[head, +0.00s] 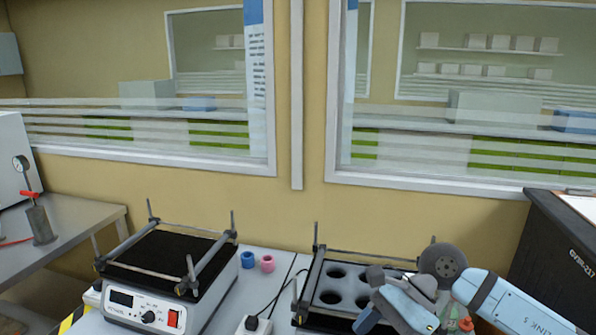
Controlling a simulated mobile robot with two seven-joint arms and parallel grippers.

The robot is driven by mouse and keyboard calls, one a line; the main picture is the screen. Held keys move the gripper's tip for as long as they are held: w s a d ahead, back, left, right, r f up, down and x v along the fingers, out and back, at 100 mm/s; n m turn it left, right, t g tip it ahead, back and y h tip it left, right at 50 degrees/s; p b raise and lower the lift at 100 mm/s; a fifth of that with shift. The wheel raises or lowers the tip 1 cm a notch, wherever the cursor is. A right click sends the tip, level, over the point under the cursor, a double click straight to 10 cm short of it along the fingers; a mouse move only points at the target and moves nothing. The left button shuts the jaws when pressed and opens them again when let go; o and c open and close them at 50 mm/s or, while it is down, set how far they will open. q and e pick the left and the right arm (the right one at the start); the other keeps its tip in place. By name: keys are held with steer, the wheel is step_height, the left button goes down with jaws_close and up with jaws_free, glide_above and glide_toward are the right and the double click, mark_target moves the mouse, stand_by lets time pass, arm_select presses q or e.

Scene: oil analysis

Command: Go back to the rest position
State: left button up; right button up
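My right arm comes in from the lower right, with its forearm link and dark joint over the rack-type shaker at the bottom centre right. The wrist part bends down to the left and runs toward the bottom edge. No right gripper fingers show. My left arm and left gripper are not in view. The shaker with a perforated rack (333,297) has several round holes, which look empty. Its right part is hidden behind my arm.
A flat-topped shaker (150,292) stands left, with a blue ring (247,260) and a pink ring (267,264) beside it. A metal side table (75,232) carries a gauge device (40,222). A black cabinet (550,255) stands right. A windowed wall (235,205) closes the back.

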steer(key=s+a+r+m+t+y, duration=0.15)
steer(key=s+a+m+y, duration=0.25)
steer(key=a+m+y, duration=0.6)
steer(key=d+f+m+t+h, duration=0.5)
steer(key=f+m+t, duration=0.4)
steer(key=m, duration=0.8)
steer(key=d+f+m+t+h, duration=0.5)
steer(key=m+t, duration=0.5)
steer(key=m, duration=0.8)
steer(key=s+d+f+m+g+h, duration=0.3)
steer(key=s+f+m, duration=0.25)
steer(key=f, duration=0.35)
steer(key=s+d+f+m+g+h, duration=0.25)
steer(key=s+f+m, duration=0.25)
steer(key=s+f, duration=0.3)
arm_select(q)
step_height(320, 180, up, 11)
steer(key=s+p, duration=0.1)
steer(key=p, duration=1.1)
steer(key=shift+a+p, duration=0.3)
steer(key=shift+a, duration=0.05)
arm_select(e)
step_height(320, 180, up, 11)
steer(key=d, duration=0.1)
steer(key=shift+w+f+g, duration=0.15)
steer(key=shift+w+g, duration=0.05)
steer(key=shift+g, duration=0.1)
